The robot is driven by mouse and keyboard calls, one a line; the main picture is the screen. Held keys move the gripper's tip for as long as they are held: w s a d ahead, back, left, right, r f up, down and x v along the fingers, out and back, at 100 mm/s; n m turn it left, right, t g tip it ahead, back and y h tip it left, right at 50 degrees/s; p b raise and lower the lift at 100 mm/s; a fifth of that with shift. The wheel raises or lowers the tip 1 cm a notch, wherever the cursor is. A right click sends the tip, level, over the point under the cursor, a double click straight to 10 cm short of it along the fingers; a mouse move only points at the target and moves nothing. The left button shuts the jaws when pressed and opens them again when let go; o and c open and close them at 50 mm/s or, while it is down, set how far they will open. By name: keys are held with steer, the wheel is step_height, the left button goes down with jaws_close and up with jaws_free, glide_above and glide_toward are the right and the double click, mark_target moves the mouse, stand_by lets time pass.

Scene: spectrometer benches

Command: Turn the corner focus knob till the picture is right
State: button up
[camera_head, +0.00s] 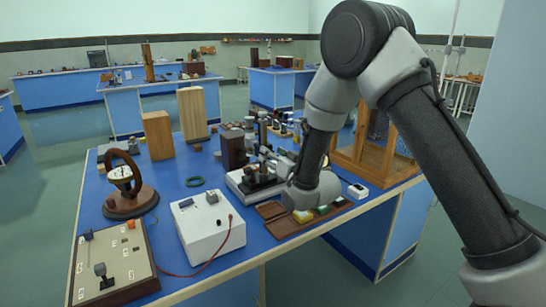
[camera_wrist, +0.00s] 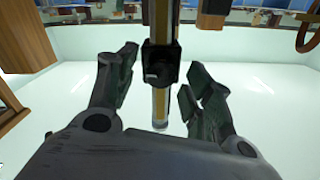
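In the wrist view, a black block with a small light knob (camera_wrist: 152,78) sits on an upright brass-coloured and dark post (camera_wrist: 160,110). I cannot tell for sure that this is the corner focus knob. My gripper (camera_wrist: 160,80) is open, with one finger on each side of the post and block. Gaps show between the fingers and the block, so nothing is held. In the head view, a dark instrument on a pale base (camera_head: 240,188) stands on the blue bench beside my wrist. My fingers are hidden there. No focus picture or screen can be made out.
A white box (camera_head: 208,238) with a red lead and a brown case with coloured pieces (camera_head: 282,228) lie at the bench front. A wood-framed cabinet (camera_head: 343,160) stands right of my wrist. Wooden blocks (camera_head: 158,135) stand behind.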

steer(key=v, duration=1.2)
steer(key=shift+w+d+r, duration=0.1)
steer(key=s+d+r+m+g+h, duration=0.15)
steer(key=d+r+h, duration=0.3)
steer(key=d, duration=0.55)
steer(key=s+d+r+m+g+h, duration=0.1)
steer(key=s+d+r+g+h, duration=0.3)
steer(key=d, duration=0.6)
steer(key=s+d+r+g, duration=0.1)
steer(key=s+d, duration=0.3)
steer(key=s, duration=0.4)
steer(key=s+d+r+g+h, duration=0.1)
steer(key=s+d, duration=0.3)
steer(key=s, duration=0.4)
steer(key=s+d+r+m+g, duration=0.1)
steer(key=s+d+r+g, duration=0.1)
steer(key=s, duration=0.6)
steer(key=shift+s+d+g, duration=0.3)
steer(key=shift+d+g, duration=0.35)
steer(key=shift+d, duration=0.5)
